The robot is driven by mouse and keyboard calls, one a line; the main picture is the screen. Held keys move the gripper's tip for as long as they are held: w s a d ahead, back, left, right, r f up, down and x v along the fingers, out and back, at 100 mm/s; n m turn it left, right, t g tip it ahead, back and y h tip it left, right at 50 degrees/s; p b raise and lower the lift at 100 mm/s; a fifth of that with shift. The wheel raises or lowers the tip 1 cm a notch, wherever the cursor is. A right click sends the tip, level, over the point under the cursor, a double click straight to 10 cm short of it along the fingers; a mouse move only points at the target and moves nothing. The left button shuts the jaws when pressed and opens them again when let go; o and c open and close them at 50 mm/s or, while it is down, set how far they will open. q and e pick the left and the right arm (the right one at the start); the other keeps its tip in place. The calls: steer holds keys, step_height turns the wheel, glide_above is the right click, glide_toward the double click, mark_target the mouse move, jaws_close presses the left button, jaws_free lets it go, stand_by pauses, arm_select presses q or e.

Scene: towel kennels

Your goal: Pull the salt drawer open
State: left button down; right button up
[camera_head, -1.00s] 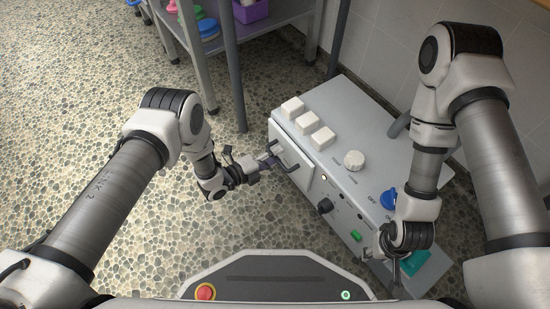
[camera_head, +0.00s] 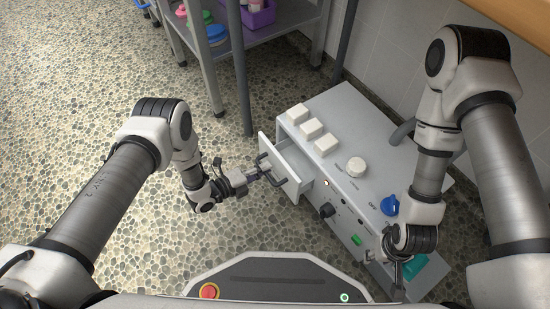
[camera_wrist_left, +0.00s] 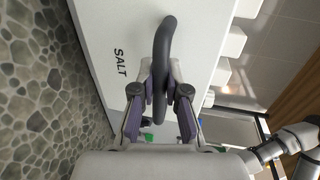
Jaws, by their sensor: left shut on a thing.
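The salt drawer (camera_head: 277,163) is a white drawer in the left end of the grey machine's front. It stands partly open, with a gap showing behind its front panel. Its dark bar handle (camera_head: 265,169) is held by my left gripper (camera_head: 262,174). In the left wrist view the drawer front (camera_wrist_left: 125,30) carries the word SALT, and the dark handle (camera_wrist_left: 162,60) passes between the two fingers of my left gripper (camera_wrist_left: 160,92). My right gripper (camera_head: 400,262) hangs at the machine's right end, by a teal part; its fingers are too small and covered to read.
The grey machine (camera_head: 350,130) has white blocks, a white knob (camera_head: 356,167) and a blue knob (camera_head: 389,205) on top. A metal shelf (camera_head: 270,22) with a purple bin (camera_head: 258,14) stands behind on the left. The pebbled floor (camera_head: 100,130) left of the drawer is clear.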

arm_select(q)
steer(key=f+p+v, duration=0.2)
steer(key=p+v, duration=0.1)
steer(key=v, duration=0.6)
steer(key=shift+s+a+p, duration=0.35)
steer(key=shift+a, duration=0.15)
steer(key=c, duration=1.2)
jaws_free()
steer(key=v, duration=1.2)
